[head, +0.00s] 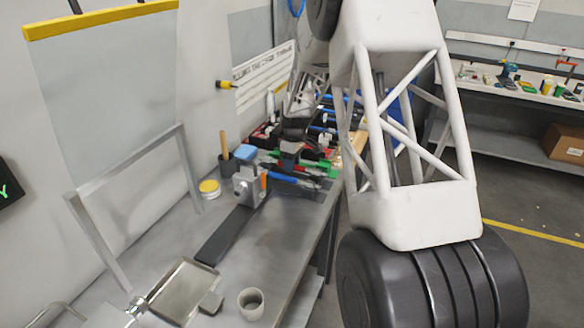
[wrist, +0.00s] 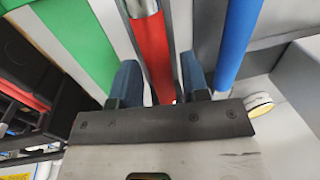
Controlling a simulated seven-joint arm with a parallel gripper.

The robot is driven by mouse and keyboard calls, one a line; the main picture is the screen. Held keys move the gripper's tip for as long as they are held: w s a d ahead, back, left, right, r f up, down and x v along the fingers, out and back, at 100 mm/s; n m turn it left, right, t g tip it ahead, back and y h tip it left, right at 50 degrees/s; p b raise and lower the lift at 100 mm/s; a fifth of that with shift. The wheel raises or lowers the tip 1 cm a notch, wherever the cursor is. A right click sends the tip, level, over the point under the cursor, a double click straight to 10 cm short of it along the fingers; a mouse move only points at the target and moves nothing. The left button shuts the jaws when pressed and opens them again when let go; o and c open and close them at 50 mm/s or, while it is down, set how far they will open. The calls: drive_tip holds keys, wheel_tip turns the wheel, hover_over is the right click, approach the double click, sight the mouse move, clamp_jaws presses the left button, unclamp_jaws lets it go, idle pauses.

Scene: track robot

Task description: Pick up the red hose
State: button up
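The red hose (wrist: 152,45) shows in the wrist view, with a silvery metal part at its top end. My gripper (wrist: 160,78) has its two blue fingers apart, one on each side of the red hose. The hose lies in the gap between them, and I see no clear contact. Its lower end is hidden behind the gripper body. In the head view my arm reaches over the workbench (head: 275,243) towards a group of coloured hoses, and I cannot tell the fingers apart there.
A green strip (wrist: 75,32) lies left of the red hose and a blue hose (wrist: 238,42) lies right, both close to my fingers. On the bench stand a grey device with a blue top (head: 245,153), a yellow-lidded tin (head: 209,187), a metal tray (head: 180,290) and a cup (head: 251,303).

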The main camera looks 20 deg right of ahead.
clamp_jaws()
drive_tip(key=shift+r, duration=0.15)
drive_tip(key=shift+r, duration=1.4)
drive_tip(key=shift+s+r, duration=0.2)
drive_tip(key=shift+r, duration=0.1)
drive_tip(key=s+a+r, duration=0.1)
drive_tip(key=s+a, duration=0.2)
drive_tip(key=s, duration=1.2)
drive_tip(key=shift+r, duration=0.15)
drive_tip(key=shift+s, duration=0.15)
